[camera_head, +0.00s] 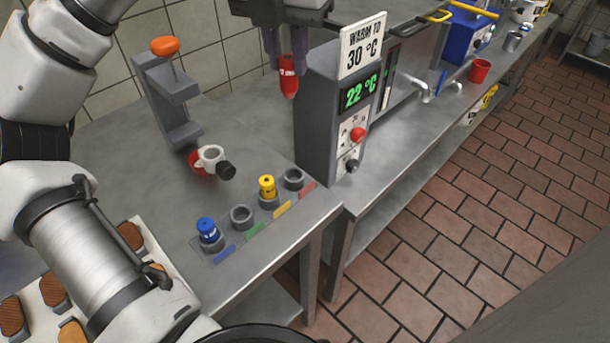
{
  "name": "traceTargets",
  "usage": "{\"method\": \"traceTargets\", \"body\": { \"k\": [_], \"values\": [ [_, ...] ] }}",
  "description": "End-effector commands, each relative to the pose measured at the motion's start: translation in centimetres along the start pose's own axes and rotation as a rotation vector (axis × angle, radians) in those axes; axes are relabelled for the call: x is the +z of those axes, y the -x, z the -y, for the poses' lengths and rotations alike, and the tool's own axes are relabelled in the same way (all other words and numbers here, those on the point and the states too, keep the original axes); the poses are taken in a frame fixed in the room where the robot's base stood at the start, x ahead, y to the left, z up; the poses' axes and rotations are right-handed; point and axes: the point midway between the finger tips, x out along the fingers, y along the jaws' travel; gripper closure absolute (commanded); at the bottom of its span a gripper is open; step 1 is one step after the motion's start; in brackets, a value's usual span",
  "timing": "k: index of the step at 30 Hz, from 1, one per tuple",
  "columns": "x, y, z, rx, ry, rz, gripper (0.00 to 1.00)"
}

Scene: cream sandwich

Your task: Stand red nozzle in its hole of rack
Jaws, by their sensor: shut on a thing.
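My gripper (286,60) is at the top middle, shut on the red nozzle (289,83). The nozzle hangs upright, narrow end down, well above the counter and just left of the grey control box. The rack (226,241) is a grey strip on the counter near its front edge, with several ring-shaped holes. A blue nozzle (208,231) stands in the hole by the blue label. The hole by the green label (241,214) is empty. A yellow nozzle (267,187) stands by the yellow label. The hole by the red label (294,177) is empty.
The tall grey control box (325,115) reads 22 °C and stands behind the rack. A grey stand (170,100) with an orange knob and a white-and-red ring part (210,158) are at left. A tray of biscuits (88,273) is at lower left. Counter between ring part and box is clear.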

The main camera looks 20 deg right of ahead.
Motion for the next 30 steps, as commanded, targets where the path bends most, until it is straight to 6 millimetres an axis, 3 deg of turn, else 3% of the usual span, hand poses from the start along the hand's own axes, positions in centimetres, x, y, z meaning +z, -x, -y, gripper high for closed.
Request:
{"method": "traceTargets", "body": {
  "k": [5,18,30],
  "values": [
    [-0.3,-1.6,-0.1,-0.007,-0.014,-0.001,1.0],
    [-2.0,-12.6,-0.1,-0.003,-0.01,0.0,1.0],
    [-2.7,-17.5,-0.1,-0.002,-0.01,-0.001,1.0]
  ]
}}
